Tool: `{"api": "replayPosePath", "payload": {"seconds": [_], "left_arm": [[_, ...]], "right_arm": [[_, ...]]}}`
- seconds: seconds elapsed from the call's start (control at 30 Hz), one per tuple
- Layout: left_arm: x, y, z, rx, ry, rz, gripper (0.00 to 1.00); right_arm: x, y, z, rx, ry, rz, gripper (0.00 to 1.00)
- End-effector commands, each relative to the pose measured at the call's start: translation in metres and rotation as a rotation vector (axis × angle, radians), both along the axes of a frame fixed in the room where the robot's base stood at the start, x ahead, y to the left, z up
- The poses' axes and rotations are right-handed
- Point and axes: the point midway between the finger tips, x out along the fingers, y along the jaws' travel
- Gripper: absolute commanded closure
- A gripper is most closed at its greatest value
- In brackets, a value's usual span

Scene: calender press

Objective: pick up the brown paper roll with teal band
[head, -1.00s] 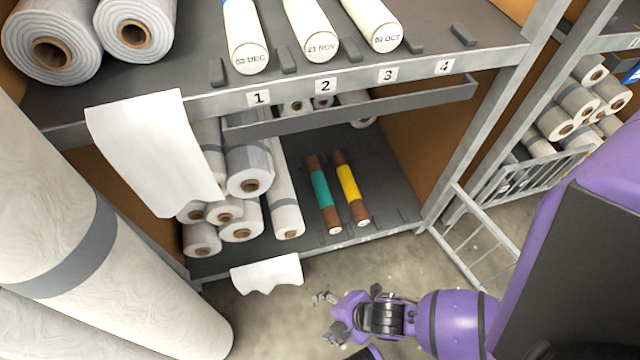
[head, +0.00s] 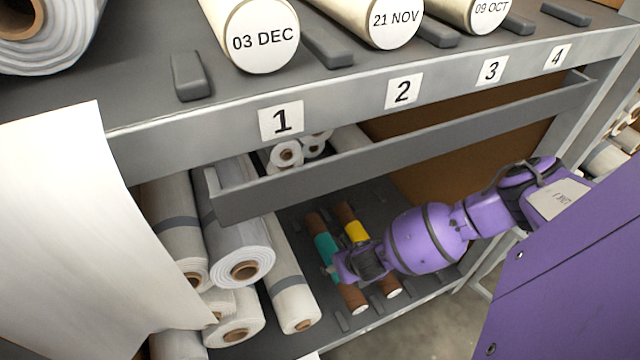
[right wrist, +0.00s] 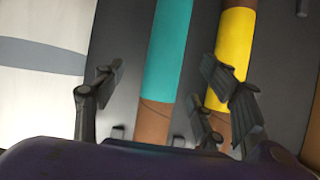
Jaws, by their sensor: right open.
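The brown paper roll with teal band (head: 325,245) lies on the lower shelf, with its near end toward the front edge. In the right wrist view its teal band (right wrist: 167,62) runs between my open fingers, untouched as far as I can tell. A brown roll with yellow band (head: 356,232) lies close beside it on the right; in the wrist view the yellow band (right wrist: 232,50) is partly behind my right-hand finger. My right gripper (right wrist: 165,100) is open and empty above the teal roll. In the head view my right gripper (head: 338,272) partly covers both rolls. My left gripper is out of view.
Grey-white rolls (head: 243,262) are stacked left of the teal roll. A grey rail (head: 400,150) and the upper shelf edge, with number labels, hang above my arm. A white sheet (head: 60,240) droops at the left. Low stops (head: 342,320) line the shelf front.

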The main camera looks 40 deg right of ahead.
Motion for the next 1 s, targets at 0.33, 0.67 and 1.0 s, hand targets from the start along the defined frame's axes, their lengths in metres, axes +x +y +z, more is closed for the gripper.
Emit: {"api": "replayPosePath", "payload": {"seconds": [0.33, 0.67, 1.0], "left_arm": [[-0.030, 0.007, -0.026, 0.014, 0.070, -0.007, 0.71], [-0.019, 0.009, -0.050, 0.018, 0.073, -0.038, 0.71], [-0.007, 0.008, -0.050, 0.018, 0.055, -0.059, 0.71]], "right_arm": [[0.016, -0.007, -0.027, -0.007, 0.001, 0.004, 0.34], [0.040, -0.019, -0.060, -0.005, 0.002, 0.003, 0.34], [0.045, -0.021, -0.063, -0.005, -0.001, 0.003, 0.40]]}}
